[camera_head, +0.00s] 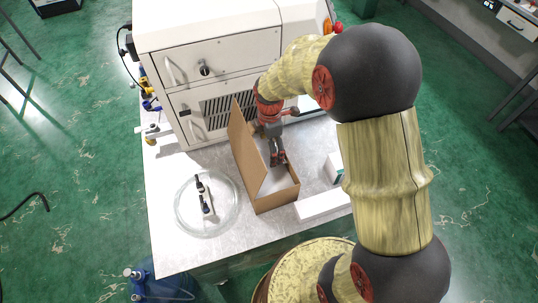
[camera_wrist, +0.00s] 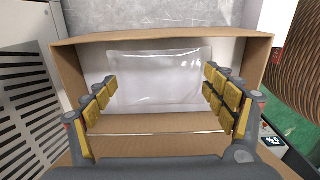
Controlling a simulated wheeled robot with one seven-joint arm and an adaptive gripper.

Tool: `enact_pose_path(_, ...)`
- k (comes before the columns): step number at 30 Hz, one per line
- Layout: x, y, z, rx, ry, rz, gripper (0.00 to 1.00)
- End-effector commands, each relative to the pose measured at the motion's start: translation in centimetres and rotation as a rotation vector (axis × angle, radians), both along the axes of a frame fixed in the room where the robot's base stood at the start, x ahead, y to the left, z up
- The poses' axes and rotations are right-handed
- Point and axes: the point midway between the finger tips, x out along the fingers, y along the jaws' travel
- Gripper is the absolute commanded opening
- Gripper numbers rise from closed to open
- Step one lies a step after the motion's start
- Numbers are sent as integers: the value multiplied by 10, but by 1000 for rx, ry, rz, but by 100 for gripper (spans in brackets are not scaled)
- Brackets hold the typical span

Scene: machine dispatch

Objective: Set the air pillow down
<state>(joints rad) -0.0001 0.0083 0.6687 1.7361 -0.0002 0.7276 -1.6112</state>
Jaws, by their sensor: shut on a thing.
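The air pillow (camera_wrist: 160,62) is a clear, glossy, crinkled pouch in the wrist view. It lies between the yellow-padded fingers of my gripper (camera_wrist: 160,88), which is shut on its sides. The open cardboard box (camera_head: 276,201) stands on the table, with one tall flap raised on its left. My gripper (camera_head: 278,158) points down into the box in the head view. The box walls (camera_wrist: 95,45) surround the pillow in the wrist view. Whether the pillow touches the box floor cannot be told.
A white carton (camera_head: 334,166) and a flat white block (camera_head: 322,205) are to the right. A white machine (camera_head: 215,55) stands behind. The table's front left (camera_head: 180,250) is clear.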

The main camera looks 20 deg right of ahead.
Motion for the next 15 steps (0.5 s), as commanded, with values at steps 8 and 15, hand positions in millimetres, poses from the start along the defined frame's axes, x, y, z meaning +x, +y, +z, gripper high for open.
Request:
enact_pose_path(8,-1,0,-42,0,3,0,71)
enact_pose_path(15,0,0,-44,0,0,0,71)
